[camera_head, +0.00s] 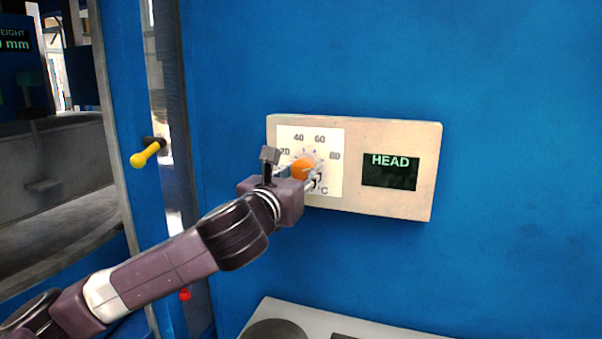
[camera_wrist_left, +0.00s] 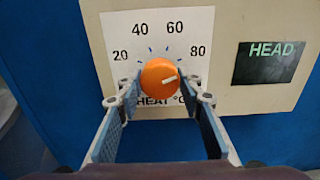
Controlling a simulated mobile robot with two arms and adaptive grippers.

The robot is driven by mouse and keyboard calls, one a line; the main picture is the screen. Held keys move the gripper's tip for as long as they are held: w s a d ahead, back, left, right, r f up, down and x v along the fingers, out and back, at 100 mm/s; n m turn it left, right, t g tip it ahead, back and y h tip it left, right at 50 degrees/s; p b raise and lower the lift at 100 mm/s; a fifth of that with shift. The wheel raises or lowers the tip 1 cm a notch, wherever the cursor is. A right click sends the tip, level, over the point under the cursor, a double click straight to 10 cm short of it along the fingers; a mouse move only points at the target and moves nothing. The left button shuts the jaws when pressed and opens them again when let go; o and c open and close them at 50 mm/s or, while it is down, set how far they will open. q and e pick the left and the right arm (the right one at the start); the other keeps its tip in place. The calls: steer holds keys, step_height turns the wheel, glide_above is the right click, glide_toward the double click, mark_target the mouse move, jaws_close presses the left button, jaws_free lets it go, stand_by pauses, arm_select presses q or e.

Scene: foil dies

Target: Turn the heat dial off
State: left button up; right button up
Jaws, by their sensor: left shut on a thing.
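The heat dial (camera_wrist_left: 155,76) is an orange round knob on a white scale plate (camera_wrist_left: 176,22) marked 20, 40, 60 and 80. Its pale pointer line points right and slightly up, below the 80 mark, in the left wrist view. In the head view the dial (camera_head: 302,168) is partly behind my left gripper (camera_head: 300,172). My left gripper also shows in the left wrist view (camera_wrist_left: 160,95), with one finger on each side of the dial, shut on it. The "HEAT °C" label under the dial is partly hidden. My right gripper is not in view.
The beige panel (camera_head: 385,205) on the blue wall (camera_head: 500,100) also carries a dark display (camera_head: 390,172) reading "HEAD". A yellow-knobbed lever (camera_head: 148,153) sticks out at the left. A pale surface (camera_head: 330,318) lies below. The wall right of the panel is clear.

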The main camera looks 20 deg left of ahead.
arm_select(q)
steer(key=shift+n, duration=0.4)
steer(key=shift+c, duration=0.3)
steer(key=shift+r+n+p, duration=0.1)
steer(key=shift+n+p, duration=0.5)
steer(key=shift+n, duration=0.5)
steer(key=n+p, duration=0.1)
steer(key=n, duration=0.2)
steer(key=shift+d+n, duration=0.1)
steer(key=shift+n, duration=0.2)
steer(key=n+p, duration=0.1)
steer(key=n, duration=0.2)
steer(key=shift+n, duration=0.3)
steer(key=n, duration=0.3)
steer(key=shift+n+p, duration=0.3)
steer(key=n+p, duration=0.1)
steer(key=n, duration=0.5)
steer(key=shift+r, duration=0.1)
steer(key=n+p, duration=0.1)
steer(key=n, duration=0.3)
steer(key=shift+n, duration=0.3)
steer(key=shift+n+p, duration=0.5)
steer(key=shift+n, duration=0.8)
